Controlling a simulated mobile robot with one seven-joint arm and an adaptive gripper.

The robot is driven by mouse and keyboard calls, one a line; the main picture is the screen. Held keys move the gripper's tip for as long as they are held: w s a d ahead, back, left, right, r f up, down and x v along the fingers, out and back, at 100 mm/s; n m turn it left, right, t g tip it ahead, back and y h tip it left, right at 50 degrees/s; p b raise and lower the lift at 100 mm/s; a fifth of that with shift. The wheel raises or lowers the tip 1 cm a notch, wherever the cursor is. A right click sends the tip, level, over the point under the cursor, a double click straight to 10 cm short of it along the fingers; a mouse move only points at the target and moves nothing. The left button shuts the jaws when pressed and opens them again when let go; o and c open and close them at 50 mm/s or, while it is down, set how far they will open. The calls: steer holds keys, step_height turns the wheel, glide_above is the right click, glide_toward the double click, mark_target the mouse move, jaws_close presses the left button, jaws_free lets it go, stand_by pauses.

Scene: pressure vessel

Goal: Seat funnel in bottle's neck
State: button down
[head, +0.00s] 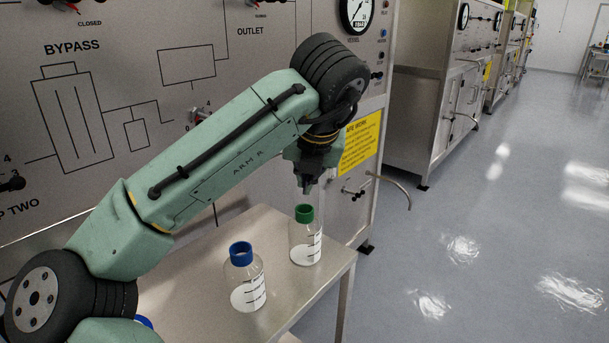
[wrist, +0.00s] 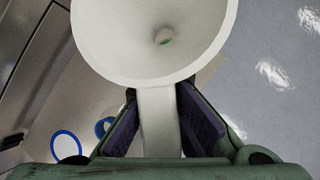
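A white funnel (wrist: 150,40) fills the top of the wrist view, seen from above into its bowl. My gripper (wrist: 158,97) is shut on the funnel's flat handle, one dark finger on each side. Green shows through the funnel's small hole. In the head view my gripper (head: 307,186) is above the clear bottle with a green collar (head: 305,240), with a gap between them; I cannot make out the funnel there. A clear bottle with a blue collar (head: 246,280) stands upright to its left, nearer the camera. Both bottles are partly filled with white.
The bottles stand on a small metal table (head: 311,290), the green-collared one near its right edge. A panel (head: 235,80) with gauges and valves rises behind. A blue-rimmed item (head: 144,322) is mostly hidden by my arm. Open floor (head: 480,250) lies to the right.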

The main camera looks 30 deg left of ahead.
steer(key=shift+p, duration=0.3)
steer(key=shift+a+f+b, duration=0.1)
steer(key=shift+f+b, duration=1.3)
steer(key=shift+f, duration=1.6)
steer(key=shift+p, duration=0.8)
steer(key=shift+f, duration=0.2)
steer(key=shift+f+b, duration=0.3)
steer(key=shift+f+b, duration=0.4)
steer(key=shift+f, duration=0.45)
steer(key=c, duration=2.3)
jaws_free()
